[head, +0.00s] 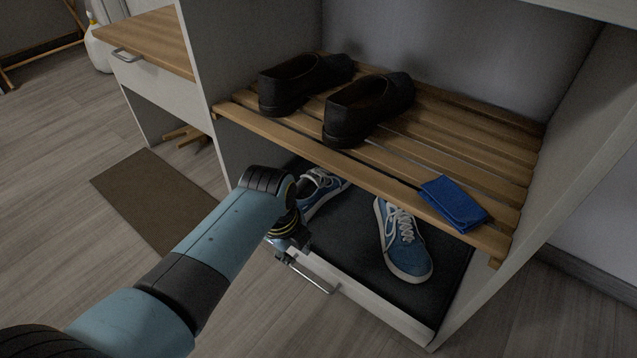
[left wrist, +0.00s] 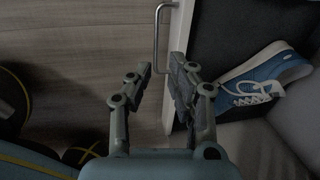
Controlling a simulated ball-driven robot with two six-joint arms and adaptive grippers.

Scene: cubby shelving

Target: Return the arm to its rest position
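My left arm comes in from the lower left in the head view, and its blue and black links end at my left gripper (head: 288,246). The gripper is low, beside the front of the open shoe drawer (head: 330,262) and close to its metal handle (head: 312,277). In the left wrist view the two fingers (left wrist: 162,80) stand apart with nothing between them. The handle (left wrist: 157,38) shows just beyond the fingertips; I cannot tell whether they touch it. In the head view my arm partly hides the gripper. My right gripper is not in view.
Two blue sneakers (head: 403,245) lie in the drawer. Above it, a slatted shelf (head: 460,142) holds two black shoes (head: 368,105) and a blue folded item (head: 454,203). A cabinet side panel (head: 590,150) stands right. Open floor (head: 60,240) and a brown mat (head: 150,195) lie left.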

